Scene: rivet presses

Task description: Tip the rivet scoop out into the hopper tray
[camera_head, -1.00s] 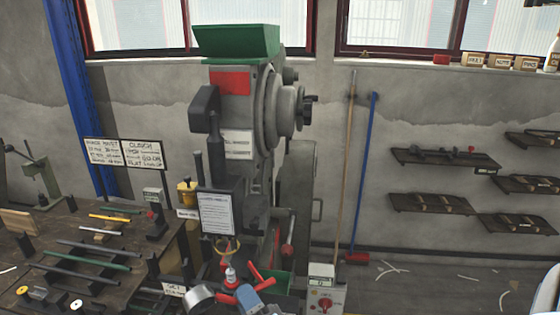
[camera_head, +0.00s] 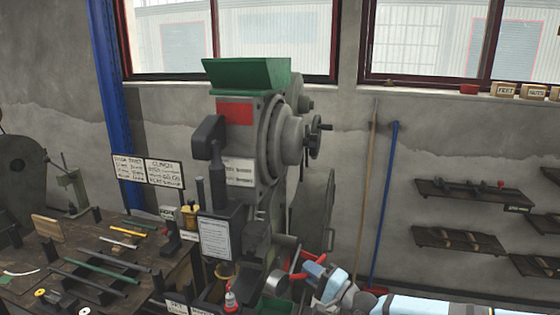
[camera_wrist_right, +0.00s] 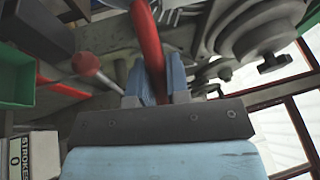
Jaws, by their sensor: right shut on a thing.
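The hopper tray is the green, flared tray (camera_head: 247,73) on top of the grey press. My right gripper (camera_head: 312,269) is low at the press's right side, well below the hopper tray. Its blue fingers are shut on a red handle (camera_wrist_right: 151,50), which I take to be the rivet scoop's; it runs upward between them in the wrist view. The scoop's bowl and any rivets in it cannot be made out clearly. My left gripper is not in view.
A handwheel (camera_head: 316,137) sticks out on the press's right. A lower green bin (camera_head: 273,304) sits near the gripper. A workbench (camera_head: 30,280) with rods is at left. Two long-handled tools lean on the wall at right. A stroke counter (camera_wrist_right: 33,155) shows close by.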

